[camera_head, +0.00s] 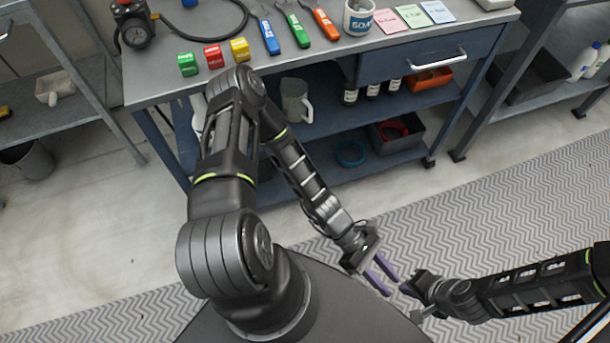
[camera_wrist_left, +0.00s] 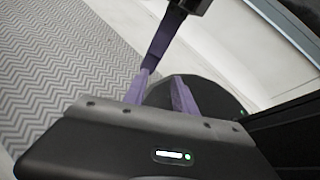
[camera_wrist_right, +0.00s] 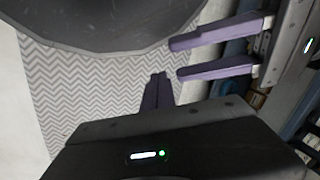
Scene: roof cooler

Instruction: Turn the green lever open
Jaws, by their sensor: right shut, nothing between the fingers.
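I cannot make out a green lever for certain in any view. On the workbench (camera_head: 345,58) the green things are a small green block (camera_head: 187,63) and a green-handled tool (camera_head: 299,31) lying flat. My left gripper (camera_head: 391,287) is open and empty, its purple fingers apart, low in front of my body and away from the bench. Its fingers also show in the left wrist view (camera_wrist_left: 161,92). My right gripper (camera_head: 403,287) is shut and empty close to the left one. Its fingertips are together in the right wrist view (camera_wrist_right: 158,76).
A red block (camera_head: 213,56), a yellow block (camera_head: 239,49), blue (camera_head: 271,37) and orange (camera_head: 326,24) handled tools, a mug (camera_head: 358,18) and a gauge (camera_head: 135,35) stand or lie on the bench. Its drawer (camera_head: 412,59) is shut. The floor before it is clear.

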